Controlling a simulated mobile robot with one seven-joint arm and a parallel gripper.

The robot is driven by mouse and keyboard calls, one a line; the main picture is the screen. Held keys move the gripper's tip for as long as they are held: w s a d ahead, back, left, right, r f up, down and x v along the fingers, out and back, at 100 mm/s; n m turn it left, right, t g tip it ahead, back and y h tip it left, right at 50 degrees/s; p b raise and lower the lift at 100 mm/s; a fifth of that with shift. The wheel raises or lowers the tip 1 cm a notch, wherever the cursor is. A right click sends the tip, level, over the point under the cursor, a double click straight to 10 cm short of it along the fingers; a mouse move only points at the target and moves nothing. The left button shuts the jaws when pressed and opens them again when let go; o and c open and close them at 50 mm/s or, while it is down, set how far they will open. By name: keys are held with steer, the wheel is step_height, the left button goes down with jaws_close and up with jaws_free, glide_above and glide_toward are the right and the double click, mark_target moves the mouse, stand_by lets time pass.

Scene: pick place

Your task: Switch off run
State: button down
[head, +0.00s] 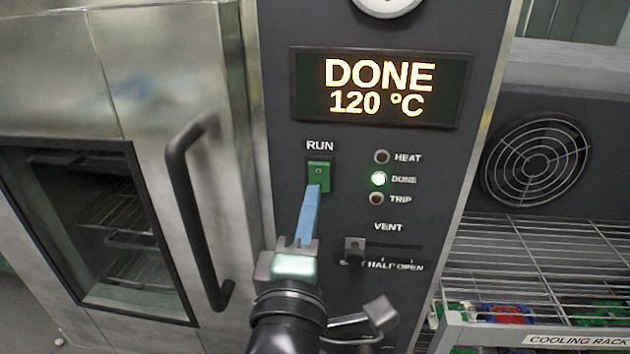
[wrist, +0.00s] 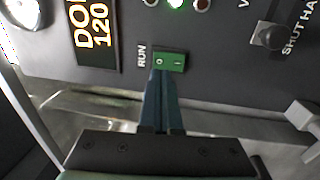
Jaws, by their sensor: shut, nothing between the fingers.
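The RUN switch (head: 319,175) is a green rocker on the dark control panel, below the display, which reads DONE and 120 °C. It also shows in the wrist view (wrist: 170,62), with an O mark and an I mark. My gripper (head: 315,190) is shut and empty, its blue fingers pointing at the switch. In the head view the fingertips overlap the lower edge of the switch. In the wrist view the fingertips (wrist: 160,74) are at the O-marked end. I cannot tell whether they touch it. The DONE lamp (head: 378,179) is lit green; HEAT and TRIP look unlit.
A black door handle (head: 190,210) stands out on the oven door to the left. The VENT slider (head: 354,250) sits below and right of the switch. A wire cooling rack (head: 540,250) with coloured items below is at the right.

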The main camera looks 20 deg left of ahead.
mark_target(318, 171)
steer(key=shift+p+x, duration=0.5)
steer(key=shift+x, duration=1.45)
steer(key=shift+r, duration=0.1)
steer(key=shift+w+r+g+p, duration=0.15)
steer(key=shift+r+g+p, duration=0.2)
steer(key=shift+p, duration=0.75)
steer(key=shift+f, duration=0.3)
